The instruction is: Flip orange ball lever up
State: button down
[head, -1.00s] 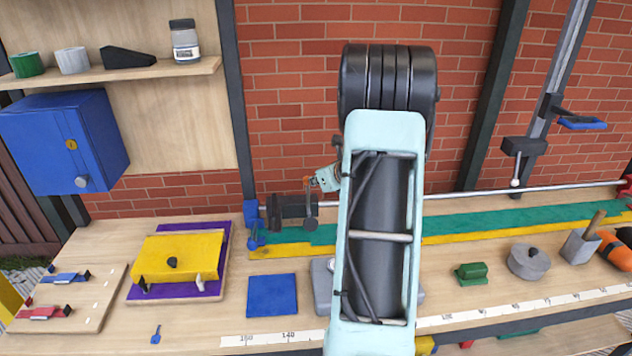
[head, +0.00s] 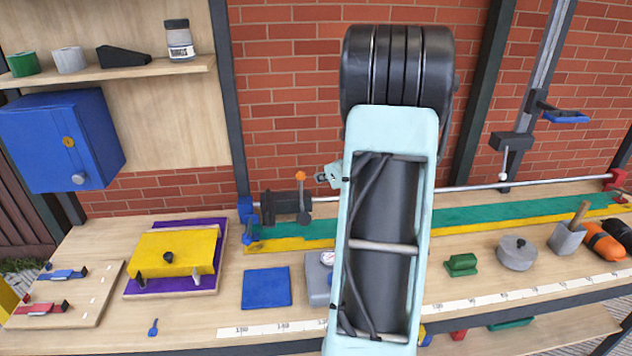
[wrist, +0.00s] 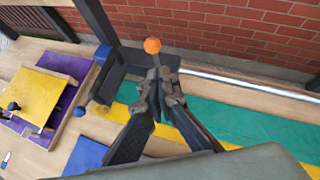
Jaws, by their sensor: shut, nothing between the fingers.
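The lever's orange ball (head: 300,176) stands above a dark clamp-like block (head: 275,206) on the left end of the metal rail. Its short stem looks about upright. In the wrist view, the orange ball (wrist: 152,45) shows just beyond the fingertips, against the brick wall. My gripper (wrist: 161,82) is shut and empty, its two dark fingers converging near the base of the stem. The fingertips hide part of the stem, so I cannot tell if they touch it.
A metal rail (head: 470,188) runs rightward from the block along the wall. A green strip (head: 480,216) lies before it. A yellow block on a purple board (head: 190,224) and a blue square plate (head: 266,287) lie nearer on the bench. A blue cabinet (head: 60,140) hangs left.

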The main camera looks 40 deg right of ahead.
jog(key=v, duration=0.3)
jog(key=r+v, duration=0.1)
jog(key=v, duration=0.1)
jog(key=shift+d+r, duration=0.1)
jog(key=shift+d, duration=0.05)
jog(key=shift+w, duration=0.1)
dwell(0.3)
